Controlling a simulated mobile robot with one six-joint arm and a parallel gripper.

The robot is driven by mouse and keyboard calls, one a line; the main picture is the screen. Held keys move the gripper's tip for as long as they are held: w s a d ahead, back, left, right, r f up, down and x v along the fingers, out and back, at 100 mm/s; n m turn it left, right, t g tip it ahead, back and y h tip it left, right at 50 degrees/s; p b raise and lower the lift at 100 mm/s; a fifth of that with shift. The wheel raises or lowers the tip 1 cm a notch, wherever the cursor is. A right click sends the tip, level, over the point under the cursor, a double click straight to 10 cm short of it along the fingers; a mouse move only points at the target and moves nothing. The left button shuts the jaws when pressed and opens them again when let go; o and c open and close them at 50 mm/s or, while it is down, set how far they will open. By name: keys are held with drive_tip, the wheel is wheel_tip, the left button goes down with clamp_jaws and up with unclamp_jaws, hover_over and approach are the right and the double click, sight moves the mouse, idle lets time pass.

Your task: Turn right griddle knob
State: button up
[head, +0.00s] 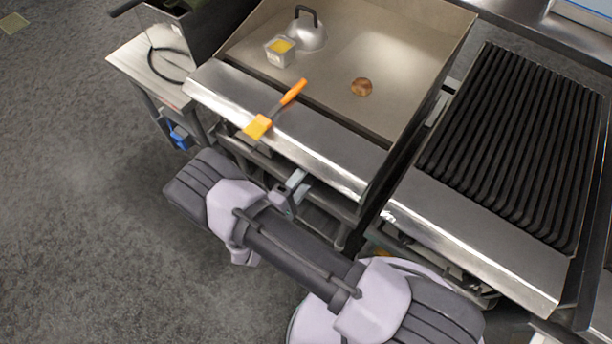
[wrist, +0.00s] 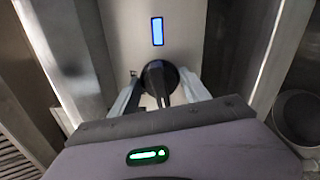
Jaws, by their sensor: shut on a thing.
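The griddle (head: 410,68) is a flat steel plate with a wide front ledge in the head view. My gripper (head: 296,182) is at the griddle's front, below the ledge. The wrist view shows a round black knob (wrist: 158,76) on a steel panel, under a lit blue display (wrist: 157,31). My gripper's fingers (wrist: 160,92) stand on either side of this knob and are shut on it. The knob is hidden in the head view, and its pointer mark is too small to read.
A domed lid (head: 311,35), a small metal container (head: 280,54) and a brown patty (head: 362,87) are on the griddle. A black-grated grill (head: 520,140) stands to the right. Open floor (head: 90,210) lies to the left.

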drive_tip(key=o, duration=1.1)
drive_tip(key=p+v, duration=0.3)
drive_tip(key=v, duration=1.4)
drive_tip(key=shift+s+a, duration=0.15)
drive_tip(key=shift+s, duration=0.1)
